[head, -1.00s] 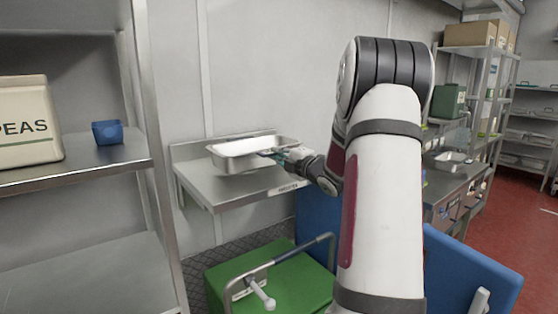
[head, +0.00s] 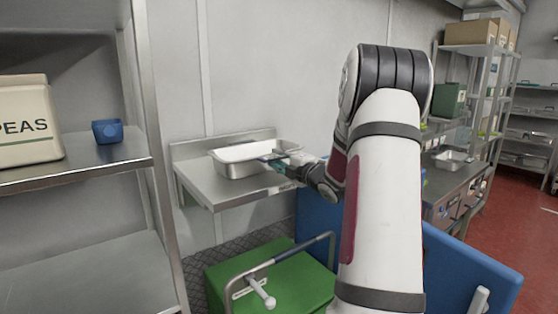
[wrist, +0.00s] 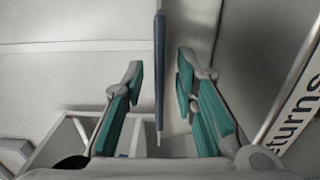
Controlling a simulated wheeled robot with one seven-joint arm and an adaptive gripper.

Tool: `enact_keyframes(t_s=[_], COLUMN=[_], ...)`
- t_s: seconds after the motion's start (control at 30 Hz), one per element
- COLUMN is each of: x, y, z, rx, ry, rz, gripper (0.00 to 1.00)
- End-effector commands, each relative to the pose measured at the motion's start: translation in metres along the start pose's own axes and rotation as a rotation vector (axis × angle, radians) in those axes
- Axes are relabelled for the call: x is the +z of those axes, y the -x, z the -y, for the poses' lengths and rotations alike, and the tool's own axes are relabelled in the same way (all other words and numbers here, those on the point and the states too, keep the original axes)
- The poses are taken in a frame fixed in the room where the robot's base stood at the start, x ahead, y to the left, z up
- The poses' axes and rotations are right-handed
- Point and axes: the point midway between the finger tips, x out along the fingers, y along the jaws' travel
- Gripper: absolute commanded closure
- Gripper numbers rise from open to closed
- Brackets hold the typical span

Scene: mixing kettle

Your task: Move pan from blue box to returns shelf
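The silver pan (head: 235,163) sits level on the steel returns shelf (head: 212,188) against the wall in the head view and appears to rest on it. My gripper (head: 274,160) is at the pan's right end. The returns label (wrist: 296,100) shows at the right of the wrist view. Blue panels (head: 315,228), perhaps the blue box, stand below and behind my arm, which hides much of them.
A metal rack (head: 75,177) on the left holds a peas container (head: 28,120) and a small blue cup (head: 107,132). A green box (head: 285,285) with a grey handle stands below the shelf. A counter and stocked racks are at the right. Shelf surface left of the pan is clear.

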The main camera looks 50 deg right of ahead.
Motion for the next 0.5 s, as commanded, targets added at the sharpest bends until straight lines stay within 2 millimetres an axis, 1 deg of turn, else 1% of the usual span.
enact_keyframes(t_s=[0.07,0.17,0.5], x=[0.0,0.001,0.001], y=[0.001,0.014,0.082], z=[-0.004,-0.003,-0.003], rx=[0.0,0.0,0.0], ry=[0.0,0.001,0.0], rz=[0.0,0.003,0.003], gripper=[0.73,0.73,0.73])
